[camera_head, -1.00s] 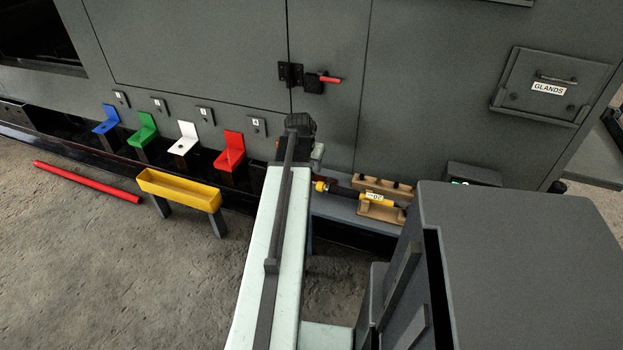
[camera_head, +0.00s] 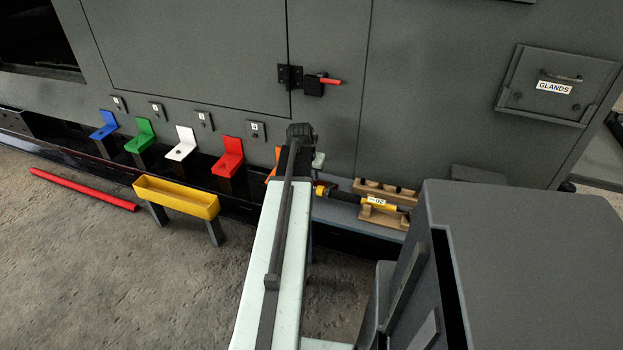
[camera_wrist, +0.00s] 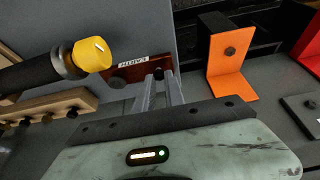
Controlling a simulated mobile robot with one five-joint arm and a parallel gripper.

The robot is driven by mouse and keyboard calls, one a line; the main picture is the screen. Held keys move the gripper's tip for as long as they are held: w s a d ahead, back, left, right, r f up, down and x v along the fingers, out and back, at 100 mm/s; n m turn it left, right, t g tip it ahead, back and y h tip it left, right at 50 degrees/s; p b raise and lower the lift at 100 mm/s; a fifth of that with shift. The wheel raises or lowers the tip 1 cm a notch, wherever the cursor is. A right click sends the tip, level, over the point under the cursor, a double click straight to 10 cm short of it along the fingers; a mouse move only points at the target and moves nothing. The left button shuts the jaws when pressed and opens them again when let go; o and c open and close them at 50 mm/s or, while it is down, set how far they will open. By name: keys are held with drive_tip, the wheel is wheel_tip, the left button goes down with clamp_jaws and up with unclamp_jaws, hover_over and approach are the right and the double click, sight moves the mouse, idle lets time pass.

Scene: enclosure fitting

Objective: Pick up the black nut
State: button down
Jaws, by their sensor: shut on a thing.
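My gripper (camera_wrist: 160,90) shows in the wrist view, its two pale fingers close together. They are shut on the small black nut (camera_wrist: 158,73) at their tips. The nut is in front of a red-brown plate (camera_wrist: 135,69) labelled "EARTH"; I cannot tell whether it touches the plate. Another dark round knob (camera_wrist: 118,82) is on the plate just left of the fingers. In the head view my arm hides the gripper and the nut.
A yellow-and-black tool (camera_wrist: 90,55) lies left of the fingers, beside a wooden rack (camera_wrist: 60,105). An orange bracket (camera_wrist: 228,80) stands on the right. In the head view, a yellow trough (camera_head: 178,198) and a red bar (camera_head: 83,189) are at the left.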

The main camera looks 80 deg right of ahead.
wheel_tip(320, 180, up, 10)
drive_tip(key=p, duration=1)
drive_tip(key=shift+r, duration=0.15)
wheel_tip(320, 180, up, 3)
drive_tip(key=p, duration=0.3)
